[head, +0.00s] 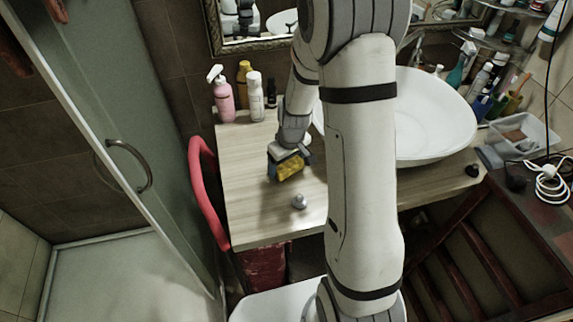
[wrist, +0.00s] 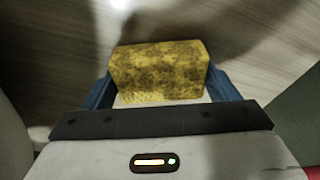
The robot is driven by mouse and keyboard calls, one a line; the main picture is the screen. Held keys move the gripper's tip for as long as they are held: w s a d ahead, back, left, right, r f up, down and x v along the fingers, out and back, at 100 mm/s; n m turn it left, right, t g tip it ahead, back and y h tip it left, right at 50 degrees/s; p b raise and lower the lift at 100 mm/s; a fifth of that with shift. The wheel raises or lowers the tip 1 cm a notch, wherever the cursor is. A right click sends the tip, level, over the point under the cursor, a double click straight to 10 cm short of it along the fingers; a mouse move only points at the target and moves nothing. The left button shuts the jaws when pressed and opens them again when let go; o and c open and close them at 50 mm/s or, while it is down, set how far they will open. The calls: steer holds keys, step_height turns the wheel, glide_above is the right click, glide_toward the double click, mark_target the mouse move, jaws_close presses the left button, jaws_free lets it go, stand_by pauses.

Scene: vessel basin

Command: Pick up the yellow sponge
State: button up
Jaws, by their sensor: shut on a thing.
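The yellow sponge (wrist: 160,70) has dark speckles and sits between the two blue fingers of my gripper (wrist: 160,92) in the wrist view. The fingers press on its left and right sides. In the head view my gripper (head: 289,163) is over the left part of the wooden counter, with the sponge (head: 290,168) in its jaws. I cannot tell whether the sponge still touches the counter.
The wooden counter (head: 245,205) holds a small grey knob-like object (head: 299,201) in front of my gripper. A pink pump bottle (head: 222,97) and a white bottle (head: 256,97) stand behind. A white basin (head: 430,115) is on the right. A red curved rail (head: 205,195) borders the left.

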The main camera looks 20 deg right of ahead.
step_height(320, 180, up, 10)
steer(key=shift+r+b, duration=0.1)
steer(key=shift+b, duration=0.35)
steer(key=o, duration=0.4)
steer(key=shift+c, duration=1.3)
